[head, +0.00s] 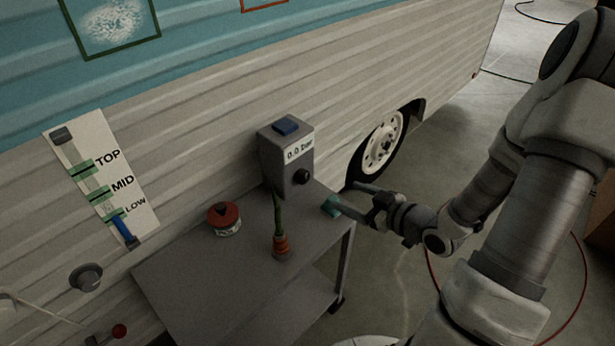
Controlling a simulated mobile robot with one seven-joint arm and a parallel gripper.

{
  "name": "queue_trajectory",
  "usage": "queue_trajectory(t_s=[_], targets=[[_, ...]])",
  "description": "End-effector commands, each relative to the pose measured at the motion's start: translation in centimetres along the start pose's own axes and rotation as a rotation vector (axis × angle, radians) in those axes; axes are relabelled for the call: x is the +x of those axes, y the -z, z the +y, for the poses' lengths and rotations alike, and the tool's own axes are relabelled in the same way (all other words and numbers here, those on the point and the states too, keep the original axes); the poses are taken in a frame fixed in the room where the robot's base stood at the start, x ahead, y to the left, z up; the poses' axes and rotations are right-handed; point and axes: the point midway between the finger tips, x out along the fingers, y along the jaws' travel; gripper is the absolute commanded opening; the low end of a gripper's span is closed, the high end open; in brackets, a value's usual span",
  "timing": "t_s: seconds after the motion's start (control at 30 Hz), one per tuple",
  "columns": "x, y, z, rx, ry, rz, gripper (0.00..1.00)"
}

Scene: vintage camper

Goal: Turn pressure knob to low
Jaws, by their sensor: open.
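A black round knob (301,177) is on the front of a grey box (270,160) that stands at the back of a grey cart. No low mark is legible at the knob. My gripper (347,197) is open at the cart's right edge, to the right of the knob and slightly lower in the picture, apart from it. One finger shows a teal tip; nothing is visible between the fingers.
The cart top (190,275) holds a red-lidded tin (224,218) and a green-and-orange tool (280,240). A TOP/MID/LOW panel (100,172) with a blue piece near LOW hangs on the camper wall. A grey round fitting (86,277) is below. The camper wheel (383,142) stands behind my gripper.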

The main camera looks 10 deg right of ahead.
Motion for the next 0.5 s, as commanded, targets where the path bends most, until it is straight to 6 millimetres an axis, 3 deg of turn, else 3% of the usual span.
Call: queue_trajectory(t_s=[0.27, 0.5], targets=[[0.4, 0.0, 0.4, 0.063, 0.000, -0.031, 0.81], [4.7, -0.3, 0.3, 0.062, 0.003, -0.030, 0.81]])
